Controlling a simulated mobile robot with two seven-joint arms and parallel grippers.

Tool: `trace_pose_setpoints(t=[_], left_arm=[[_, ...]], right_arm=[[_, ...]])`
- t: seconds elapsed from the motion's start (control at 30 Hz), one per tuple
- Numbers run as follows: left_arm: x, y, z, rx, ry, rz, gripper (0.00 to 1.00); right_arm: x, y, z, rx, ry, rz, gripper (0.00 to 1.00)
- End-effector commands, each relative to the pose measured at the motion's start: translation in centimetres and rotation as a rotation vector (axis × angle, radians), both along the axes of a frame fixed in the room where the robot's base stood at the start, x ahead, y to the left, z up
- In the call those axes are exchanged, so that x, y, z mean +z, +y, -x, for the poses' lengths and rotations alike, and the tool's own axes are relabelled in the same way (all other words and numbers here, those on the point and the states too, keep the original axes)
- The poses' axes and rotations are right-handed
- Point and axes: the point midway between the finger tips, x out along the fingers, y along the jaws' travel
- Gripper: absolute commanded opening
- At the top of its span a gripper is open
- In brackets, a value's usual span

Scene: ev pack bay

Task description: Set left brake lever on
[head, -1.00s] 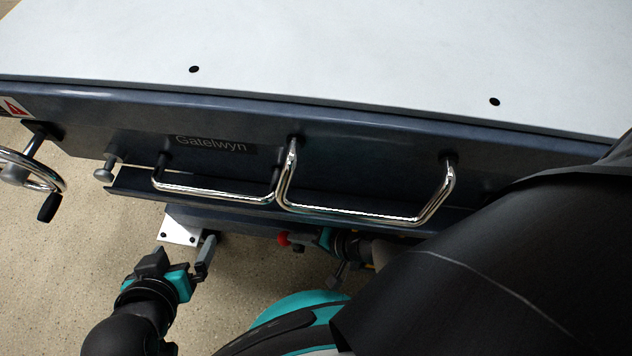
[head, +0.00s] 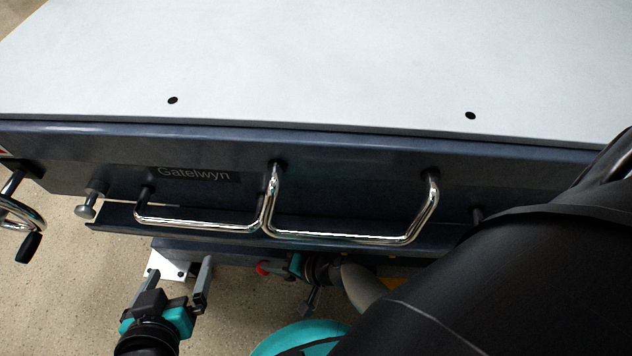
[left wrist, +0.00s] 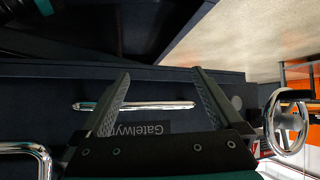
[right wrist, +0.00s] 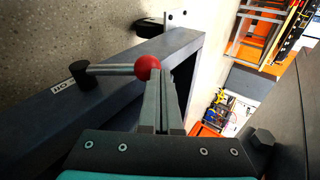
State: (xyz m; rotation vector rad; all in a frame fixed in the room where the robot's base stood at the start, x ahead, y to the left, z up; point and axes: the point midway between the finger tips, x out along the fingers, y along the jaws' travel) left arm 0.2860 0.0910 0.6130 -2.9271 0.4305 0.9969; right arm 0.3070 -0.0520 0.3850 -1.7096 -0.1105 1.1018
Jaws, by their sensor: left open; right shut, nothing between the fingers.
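A brake lever with a red ball knob (right wrist: 147,67) shows in the right wrist view. Its grey rod (right wrist: 110,69) runs left from the knob to a black end piece (right wrist: 80,73) above a dark frame bar (right wrist: 60,120). My right gripper (right wrist: 157,82) is shut and empty, its fingertips right at the knob; I cannot tell whether they touch. In the head view the red knob (head: 262,268) sits just left of the right gripper (head: 285,266), under the cart edge. My left gripper (head: 181,268) is open and empty, below the cart's front; its fingers also show in the left wrist view (left wrist: 160,78).
The cart's front carries chrome handles (head: 350,238), a round knob (head: 86,209) and a handwheel (head: 20,220) at the left. A white plate (head: 160,262) lies low behind the left gripper. The cart top (head: 320,60) is bare. Open floor (head: 60,290) shows at the left.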

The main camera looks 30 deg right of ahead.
Motion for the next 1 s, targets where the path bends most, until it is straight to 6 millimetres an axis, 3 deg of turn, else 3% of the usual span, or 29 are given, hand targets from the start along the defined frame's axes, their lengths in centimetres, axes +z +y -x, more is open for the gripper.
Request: trace_pose_setpoints(t=[0.3,0.77,1.0], left_arm=[[-0.1,0.1,0.2,0.000,0.013,-0.006,1.00],[0.1,3.4,2.2,0.038,0.242,-0.118,1.00],[-0.1,3.8,2.7,0.044,0.277,-0.134,1.00]], right_arm=[[0.4,0.3,-0.1,0.002,-0.005,-0.006,0.00],[2.0,-1.6,1.7,0.000,-0.002,0.000,0.00],[1.8,-5.6,5.9,-0.001,0.002,0.002,0.00]])
